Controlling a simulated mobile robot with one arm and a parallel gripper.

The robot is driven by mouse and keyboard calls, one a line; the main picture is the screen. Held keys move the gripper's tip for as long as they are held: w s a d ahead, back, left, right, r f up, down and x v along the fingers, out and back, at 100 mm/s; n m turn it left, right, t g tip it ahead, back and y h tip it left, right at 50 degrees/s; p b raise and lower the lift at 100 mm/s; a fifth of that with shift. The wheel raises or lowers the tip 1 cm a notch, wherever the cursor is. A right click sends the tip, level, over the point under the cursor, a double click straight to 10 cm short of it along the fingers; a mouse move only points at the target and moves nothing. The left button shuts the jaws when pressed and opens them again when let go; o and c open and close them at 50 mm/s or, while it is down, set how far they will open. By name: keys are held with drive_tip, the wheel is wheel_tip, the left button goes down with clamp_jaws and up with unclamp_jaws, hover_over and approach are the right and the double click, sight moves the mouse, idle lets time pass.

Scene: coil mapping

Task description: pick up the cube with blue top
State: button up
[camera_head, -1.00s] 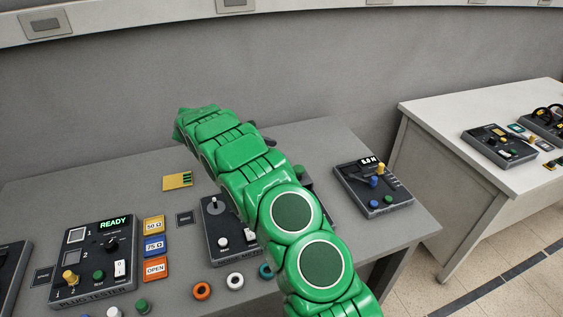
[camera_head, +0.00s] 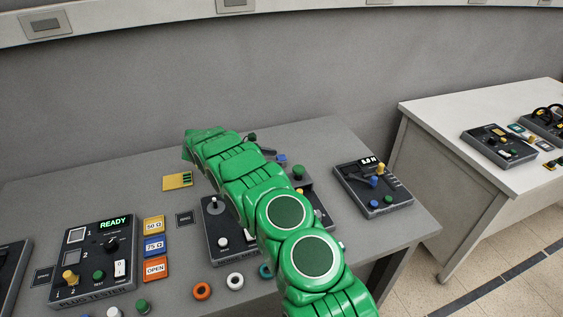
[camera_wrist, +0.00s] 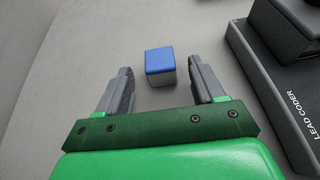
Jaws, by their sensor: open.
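The cube with the blue top (camera_wrist: 160,62) has pale grey sides and stands on the grey table. In the wrist view it shows between my two fingers, nearer the right one, with gaps on both sides. How far the fingertips are above it is hard to tell. In the head view its blue top (camera_head: 282,159) shows just right of my gripper (camera_head: 260,145), which is mostly hidden behind my green arm. My gripper (camera_wrist: 159,64) is open and empty.
A dark device marked LEAD CODER (camera_wrist: 268,75) stands close to the right finger. In the head view, a plug tester (camera_head: 95,262), a yellow card (camera_head: 177,181) and a meter box (camera_head: 373,188) stand on the table. The table behind the cube is clear.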

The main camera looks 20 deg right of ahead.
sight(279, 157)
drive_tip(key=x, duration=0.4)
drive_tip(key=shift+d, duration=0.25)
drive_tip(key=shift+r, duration=0.1)
drive_tip(key=c, duration=1.1)
drive_tip(key=shift+r, duration=0.1)
